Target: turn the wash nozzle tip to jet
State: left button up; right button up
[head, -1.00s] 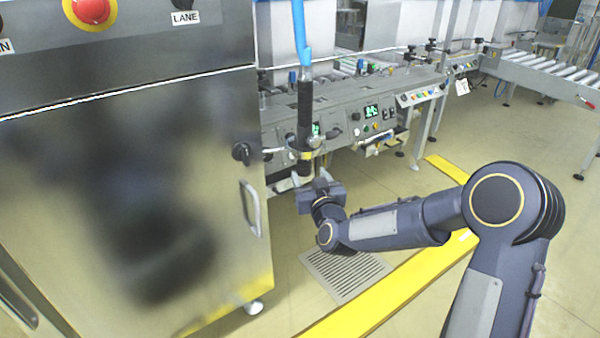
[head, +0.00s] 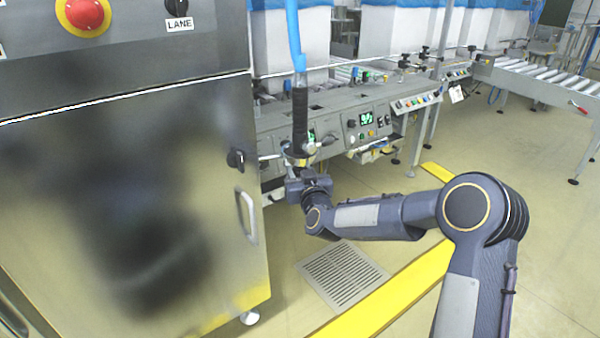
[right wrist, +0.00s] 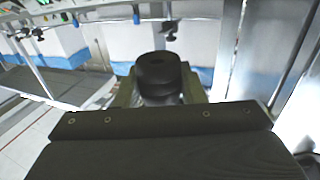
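The wash nozzle (head: 300,118) is a black wand hanging upright from a blue hose, through a ring-shaped holder. Its lower end is mostly hidden in the head view by the holder and my right gripper. My right gripper (head: 305,179) is directly below the holder, at the nozzle's lower end. In the right wrist view, the round dark nozzle tip (right wrist: 158,72) stands between the fingers of my right gripper (right wrist: 160,88), one on each side. I cannot tell whether the fingers press on it. The tip's setting marks are not readable. My left gripper is not in view.
A steel cabinet (head: 130,210) with a handle, a black knob and a red button (head: 85,14) fills the left, close to the nozzle. A grey control panel (head: 345,115) is behind.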

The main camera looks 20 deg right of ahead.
jog(key=shift+c, duration=1)
jog(key=shift+a+h, duration=0.1)
jog(key=shift+h, duration=0.2)
jog(key=shift+a+r+m+h+p, duration=0.1)
jog(key=shift+r+m+h+p, duration=0.05)
jog(key=shift+m+h+p, duration=1.35)
jog(key=m+g+h+p, duration=0.1)
jog(key=h, duration=0.1)
jog(key=m+g+h+p, duration=0.1)
jog(key=h, duration=0.1)
jog(key=shift+m+h, duration=0.3)
jog(key=shift+h, duration=0.1)
jog(key=shift+m+g+h+p, duration=0.7)
jog(key=shift+m+g+h, duration=0.2)
jog(key=shift+m+h, duration=0.3)
jog(key=shift+d+h, duration=0.2)
jog(key=shift+h, duration=0.2)
